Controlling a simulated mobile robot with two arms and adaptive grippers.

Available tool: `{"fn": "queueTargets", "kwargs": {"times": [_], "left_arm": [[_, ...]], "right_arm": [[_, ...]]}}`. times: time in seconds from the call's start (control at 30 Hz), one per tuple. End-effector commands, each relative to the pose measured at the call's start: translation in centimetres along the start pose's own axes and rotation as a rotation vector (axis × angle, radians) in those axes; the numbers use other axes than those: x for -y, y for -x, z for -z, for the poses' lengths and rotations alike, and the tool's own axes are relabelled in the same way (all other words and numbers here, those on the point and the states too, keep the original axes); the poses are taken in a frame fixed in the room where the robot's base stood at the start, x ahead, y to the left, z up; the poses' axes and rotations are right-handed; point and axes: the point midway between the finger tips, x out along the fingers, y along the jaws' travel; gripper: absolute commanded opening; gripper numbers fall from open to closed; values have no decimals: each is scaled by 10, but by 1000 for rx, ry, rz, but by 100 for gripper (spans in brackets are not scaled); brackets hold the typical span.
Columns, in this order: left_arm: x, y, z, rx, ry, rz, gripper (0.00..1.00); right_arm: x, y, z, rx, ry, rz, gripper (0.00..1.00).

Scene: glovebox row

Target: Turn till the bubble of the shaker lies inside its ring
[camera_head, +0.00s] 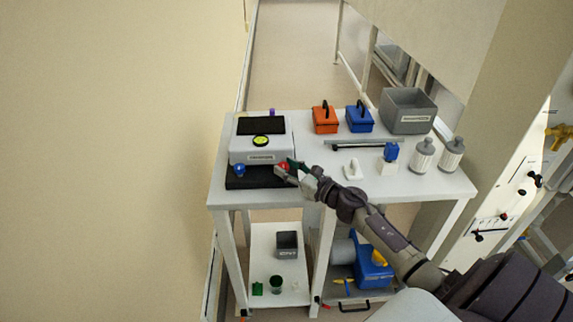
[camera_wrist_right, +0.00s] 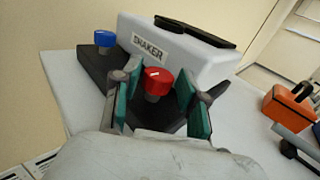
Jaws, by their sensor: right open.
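The shaker (camera_head: 259,157) is a white box with a black top, standing on a black base plate (camera_head: 257,180) at the left end of the white table. A round yellow-green bubble level (camera_head: 261,141) sits on it; the bubble is too small to place against the ring. A blue knob (camera_head: 239,170) is at the plate's left front corner and a red knob (camera_head: 284,167) at the right front. My right gripper (camera_head: 287,169) is at the red knob. In the right wrist view, the red knob (camera_wrist_right: 157,80) stands between its open green-padded fingers. My left gripper is not in view.
Orange (camera_head: 325,118) and blue (camera_head: 359,118) cases and a grey bin (camera_head: 407,110) stand at the back of the table (camera_head: 324,185). Two grey-white bottles (camera_head: 423,156) stand at the right. A wall is close on the left. A lower shelf holds small items.

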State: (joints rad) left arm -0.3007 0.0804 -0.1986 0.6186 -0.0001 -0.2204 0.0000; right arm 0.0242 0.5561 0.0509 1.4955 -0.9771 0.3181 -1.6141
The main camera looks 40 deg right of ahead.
Motion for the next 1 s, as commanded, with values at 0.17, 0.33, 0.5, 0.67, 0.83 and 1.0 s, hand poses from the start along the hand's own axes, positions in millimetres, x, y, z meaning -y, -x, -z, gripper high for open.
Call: {"fn": "queueTargets", "kwargs": {"times": [0.17, 0.33, 0.5, 0.67, 0.83, 1.0], "left_arm": [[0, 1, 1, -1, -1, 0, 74], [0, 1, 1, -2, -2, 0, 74], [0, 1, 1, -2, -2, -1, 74], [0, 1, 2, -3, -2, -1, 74], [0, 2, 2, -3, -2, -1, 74], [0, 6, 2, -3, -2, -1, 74]], "right_arm": [[-1, -6, 0, -1, -1, -1, 43], [-1, -5, 1, -1, -1, -1, 43], [0, -5, 0, 0, -1, -1, 18], [0, -5, 0, 0, -1, -1, 0], [-1, -5, 0, 0, -2, 13, 0], [-2, -5, -1, 0, -2, 68, 0]]}}
